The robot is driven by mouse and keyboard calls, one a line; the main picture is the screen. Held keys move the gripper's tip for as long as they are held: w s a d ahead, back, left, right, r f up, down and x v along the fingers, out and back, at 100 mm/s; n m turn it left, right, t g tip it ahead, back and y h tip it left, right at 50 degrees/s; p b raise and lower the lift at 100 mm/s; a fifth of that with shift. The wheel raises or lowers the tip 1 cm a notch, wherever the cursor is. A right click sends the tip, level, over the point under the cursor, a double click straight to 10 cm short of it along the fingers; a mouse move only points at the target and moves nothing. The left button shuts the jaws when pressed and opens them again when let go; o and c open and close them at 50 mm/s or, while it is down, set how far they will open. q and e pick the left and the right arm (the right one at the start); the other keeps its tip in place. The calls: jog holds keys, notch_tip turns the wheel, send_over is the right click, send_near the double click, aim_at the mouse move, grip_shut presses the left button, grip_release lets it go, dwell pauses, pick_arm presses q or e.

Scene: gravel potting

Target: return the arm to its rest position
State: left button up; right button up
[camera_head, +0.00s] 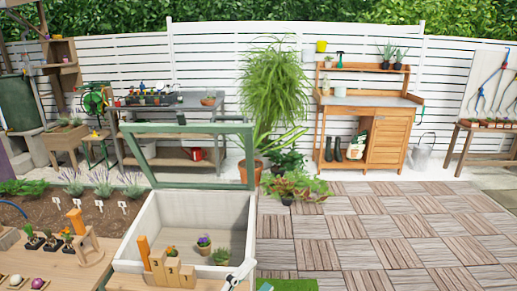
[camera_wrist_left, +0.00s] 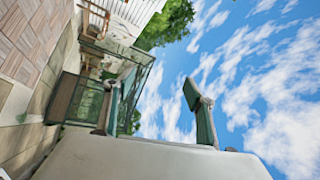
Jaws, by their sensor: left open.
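My left gripper (camera_head: 238,276) shows small at the bottom edge of the head view, beside the front right corner of the white cold frame box. Only a white and dark part of it shows there; the rest is cut off by the picture edge. In the left wrist view its two fingers (camera_wrist_left: 158,108) stand apart with sky between them, and nothing is held. The pale gripper body fills the bottom of that view. My right gripper is in neither view.
The cold frame (camera_head: 134,232) has its green-framed lid raised. A wooden table (camera_head: 88,265) with pots is at left. Open paving (camera_head: 385,230) lies right, before a potting bench (camera_head: 388,132).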

pick_arm(q)
jog(key=s+a+f+n+y, duration=0.1)
jog(key=a+f+n+y, duration=0.35)
jog(key=f, duration=0.35)
jog(key=s+a+f+n+y, duration=0.2)
jog(key=a+f+n+y, duration=0.1)
jog(key=a+f+n, duration=0.4)
jog(key=s+a+f+n+g+y, duration=0.2)
jog(key=s+a+f+n, duration=0.1)
jog(key=s+f, duration=0.3)
jog(key=s+a+f+n+g+y, duration=0.2)
jog(key=s+f, duration=0.4)
jog(key=f, duration=0.5)
jog(key=a+n+g, duration=0.1)
jog(key=a+n, duration=0.1)
jog(key=shift+a+g+b, duration=0.3)
jog(key=shift+a+b, duration=0.05)
jog(key=shift+b, duration=0.05)
